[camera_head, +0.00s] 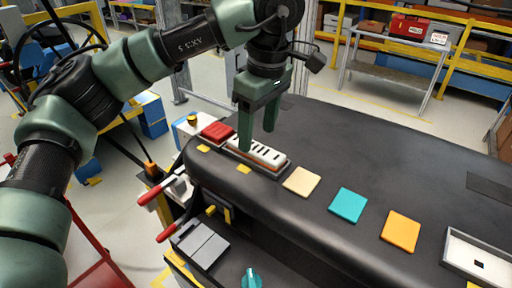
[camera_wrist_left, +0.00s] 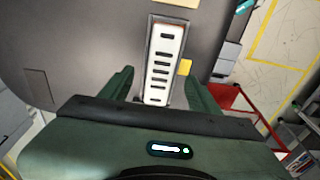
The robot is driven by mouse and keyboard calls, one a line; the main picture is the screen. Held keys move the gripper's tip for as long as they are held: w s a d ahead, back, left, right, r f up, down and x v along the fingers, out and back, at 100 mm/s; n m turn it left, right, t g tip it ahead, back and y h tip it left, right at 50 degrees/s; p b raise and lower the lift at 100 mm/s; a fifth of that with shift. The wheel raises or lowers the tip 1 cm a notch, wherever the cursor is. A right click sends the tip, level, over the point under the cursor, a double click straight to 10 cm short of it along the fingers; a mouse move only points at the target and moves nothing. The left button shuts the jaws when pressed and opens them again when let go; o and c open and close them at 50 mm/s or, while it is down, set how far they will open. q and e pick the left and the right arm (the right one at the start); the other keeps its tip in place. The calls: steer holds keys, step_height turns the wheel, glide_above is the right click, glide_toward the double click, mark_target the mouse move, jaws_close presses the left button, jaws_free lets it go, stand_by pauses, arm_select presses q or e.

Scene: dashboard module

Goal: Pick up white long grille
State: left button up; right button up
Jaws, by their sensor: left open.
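The white long grille (camera_head: 259,151) has a row of dark slots and lies in a shallow tray near the left end of the dark dashboard. In the left wrist view the grille (camera_wrist_left: 164,62) runs lengthwise ahead of the jaws, and its near end reaches the gap between them. My left gripper (camera_head: 258,146) is open with green fingers, above and close to the grille; contact cannot be told. In the left wrist view the left gripper (camera_wrist_left: 150,85) has its fingers apart and nothing held between them. My right gripper is in neither view.
A red block (camera_head: 217,132) sits just left of the grille. Cream (camera_head: 301,181), teal (camera_head: 348,205) and orange (camera_head: 400,231) squares lie to the right, with a white tray (camera_head: 478,260) at the far right. Red-handled clamps (camera_head: 160,190) stand at the front edge. The dashboard's back is clear.

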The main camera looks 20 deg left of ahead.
mark_target(256, 147)
arm_select(q)
steer(key=f+p, duration=0.1)
steer(key=f, duration=0.2)
steer(key=shift+a+f, duration=0.2)
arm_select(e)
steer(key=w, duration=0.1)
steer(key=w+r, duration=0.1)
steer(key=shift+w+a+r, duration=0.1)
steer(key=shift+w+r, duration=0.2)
arm_select(q)
steer(key=shift+c, duration=0.3)
jaws_close()
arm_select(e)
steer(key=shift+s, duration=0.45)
arm_select(q)
steer(key=shift+r, duration=0.15)
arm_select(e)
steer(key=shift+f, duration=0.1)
